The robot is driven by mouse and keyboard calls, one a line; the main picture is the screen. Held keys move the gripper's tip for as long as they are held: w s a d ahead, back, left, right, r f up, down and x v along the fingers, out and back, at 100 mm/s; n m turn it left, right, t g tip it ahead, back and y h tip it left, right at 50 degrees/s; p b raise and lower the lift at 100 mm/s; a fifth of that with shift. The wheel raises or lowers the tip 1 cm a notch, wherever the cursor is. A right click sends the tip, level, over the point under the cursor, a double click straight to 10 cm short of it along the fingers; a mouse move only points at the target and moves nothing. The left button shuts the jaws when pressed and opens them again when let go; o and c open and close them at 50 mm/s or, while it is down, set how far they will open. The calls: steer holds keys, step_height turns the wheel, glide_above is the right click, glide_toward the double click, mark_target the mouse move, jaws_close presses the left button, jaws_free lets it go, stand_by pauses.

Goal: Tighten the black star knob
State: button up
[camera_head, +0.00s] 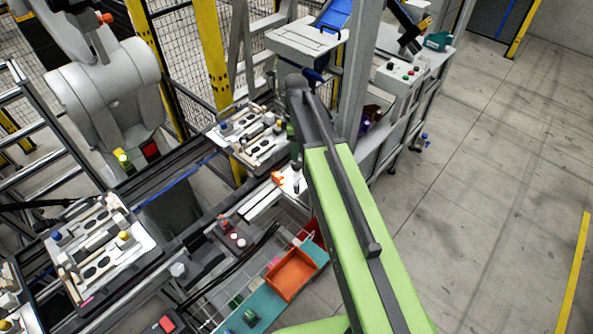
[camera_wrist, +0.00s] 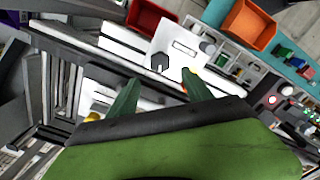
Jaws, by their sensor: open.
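A small dark knob (camera_wrist: 160,62) stands on a white plate (camera_wrist: 183,42) in the wrist view; it looks like the black star knob, but its lobes are too small to make out. In the head view the white plate (camera_head: 290,186) shows just left of my green arm. My gripper (camera_wrist: 160,76) is open and empty, its two green fingers apart, with the knob appearing between and beyond the fingertips. No contact with the knob shows. In the head view the gripper is mostly hidden behind my arm.
A grey cylinder (camera_wrist: 208,46) stands right of the knob. An orange bin (camera_head: 291,274) and a red bin (camera_wrist: 152,16) are close by. A pallet fixture (camera_head: 252,136) sits on the conveyor, another (camera_head: 102,248) further left. A grey post (camera_head: 356,70) rises beside my arm. Open floor lies right.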

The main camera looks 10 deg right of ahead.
mark_target(295, 163)
step_height(295, 163, down, 8)
steer(key=b, duration=0.6)
steer(key=shift+r, duration=0.15)
